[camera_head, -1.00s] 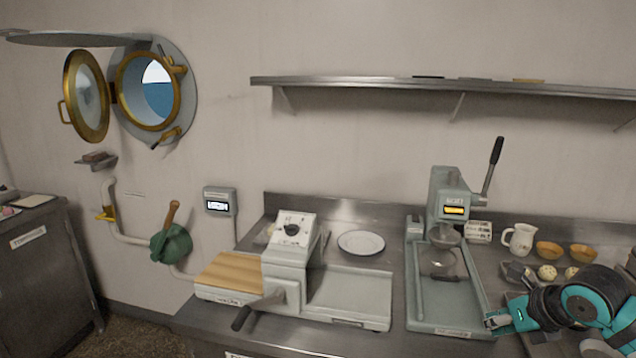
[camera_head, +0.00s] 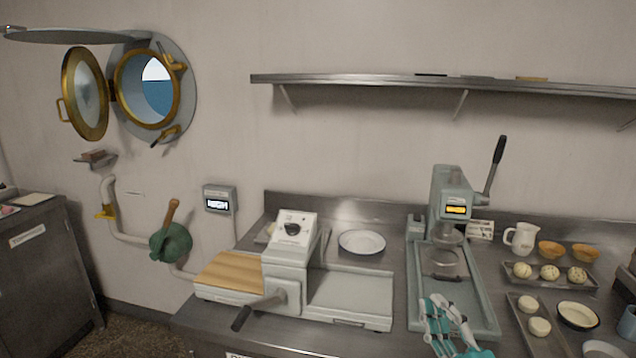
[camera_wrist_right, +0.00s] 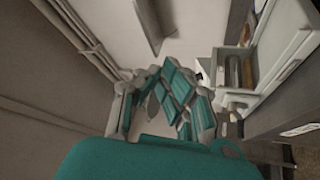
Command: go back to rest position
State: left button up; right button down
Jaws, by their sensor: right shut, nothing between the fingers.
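My right gripper (camera_head: 434,308) shows at the bottom of the head view, in front of the grey-green press (camera_head: 486,304) and over the front part of its tray. It is shut and empty. Its teal fingers also fill the middle of the right wrist view (camera_wrist_right: 172,88). My left gripper is not in view.
On the counter stand a sheeter with a wooden board (camera_head: 228,272), a white plate (camera_head: 362,242) and a white jug (camera_head: 520,238). Right of the press lie trays with dough balls (camera_head: 540,327) and a bowl (camera_head: 577,315). A wall shelf (camera_head: 380,83) runs above. An open porthole (camera_head: 148,88) is at left.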

jog(key=s+d+f+m+g+h, duration=0.35)
jog(key=f+m, duration=0.25)
jog(key=f, duration=0.3)
jog(key=s+d+f+m+g+h, duration=0.3)
jog(key=f+m+g+h, duration=0.25)
jog(key=f, duration=0.25)
jog(key=s+a+f+m+g+y, duration=0.1)
jog(key=s+a+f+g+y, duration=0.15)
jog(key=s+f+g, duration=0.55)
jog(key=s+a+f+m+g+y, duration=0.1)
jog(key=s+a+f+m, duration=0.15)
jog(key=s+f, duration=0.6)
jog(key=s+f+n+g, duration=0.1)
jog(key=s+f, duration=0.1)
jog(key=f, duration=1)
jog(key=s+f, duration=0.3)
jog(key=f, duration=0.9)
jog(key=s+d+f+g, duration=0.1)
jog(key=s+d+f, duration=0.1)
jog(key=s+f, duration=1.3)
jog(key=shift+s+d, duration=0.35)
